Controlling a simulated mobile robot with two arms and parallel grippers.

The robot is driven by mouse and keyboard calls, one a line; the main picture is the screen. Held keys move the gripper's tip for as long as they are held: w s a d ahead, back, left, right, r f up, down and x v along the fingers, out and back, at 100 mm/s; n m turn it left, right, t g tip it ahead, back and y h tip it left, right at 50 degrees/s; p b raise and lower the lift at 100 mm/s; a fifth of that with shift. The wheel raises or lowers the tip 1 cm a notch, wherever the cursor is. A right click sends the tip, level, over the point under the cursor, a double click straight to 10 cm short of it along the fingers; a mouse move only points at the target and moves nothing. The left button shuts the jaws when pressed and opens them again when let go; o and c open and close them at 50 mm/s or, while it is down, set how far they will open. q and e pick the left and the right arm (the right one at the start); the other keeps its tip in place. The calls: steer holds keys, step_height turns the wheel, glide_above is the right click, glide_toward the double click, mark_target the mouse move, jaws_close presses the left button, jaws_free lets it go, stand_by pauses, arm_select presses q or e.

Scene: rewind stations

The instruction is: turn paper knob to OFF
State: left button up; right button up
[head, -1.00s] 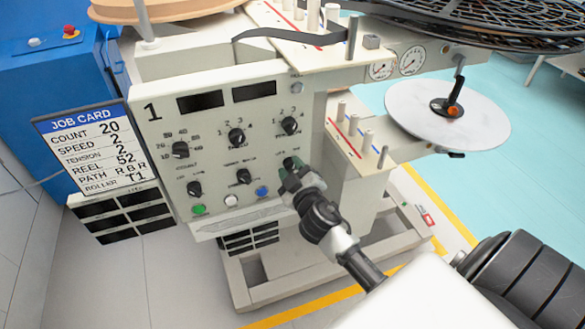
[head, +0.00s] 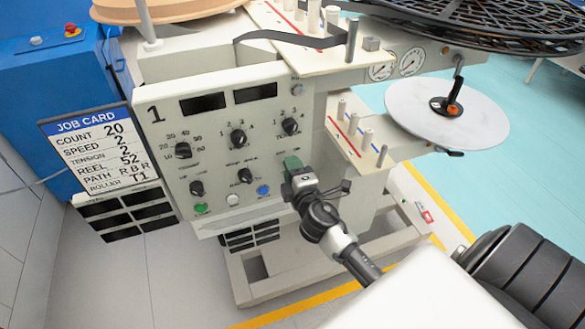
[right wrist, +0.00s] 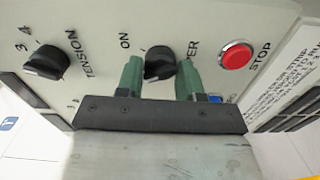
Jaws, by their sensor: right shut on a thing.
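The paper knob (right wrist: 159,64) is a small black knob on the cream control panel (head: 222,125) of station 1. In the right wrist view it sits between the two green fingers of my right gripper (right wrist: 159,72), which is shut on it. "ON" reads to its left; to its right only "ER" of a label shows, beside the finger. I see no OFF mark, and which way the knob points is unclear. In the head view the right gripper (head: 292,168) is at the panel's lower right and hides the knob. My left gripper is out of view.
A red STOP button (right wrist: 236,55) and the tension knob (right wrist: 46,63) flank the gripper. Other black knobs, such as one at upper right (head: 290,126), and a blue button (head: 263,190) are close by. A job card (head: 95,150) hangs left; a white disc (head: 420,115) stands right.

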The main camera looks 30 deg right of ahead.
steer(key=shift+f+n, duration=0.1)
steer(key=shift+n, duration=0.4)
steer(key=o, duration=0.9)
steer(key=shift+s, duration=0.1)
steer(key=b+v, duration=0.1)
steer(key=v, duration=0.9)
steer(key=shift+s+a+b, duration=0.2)
steer(key=shift+s+b, duration=0.1)
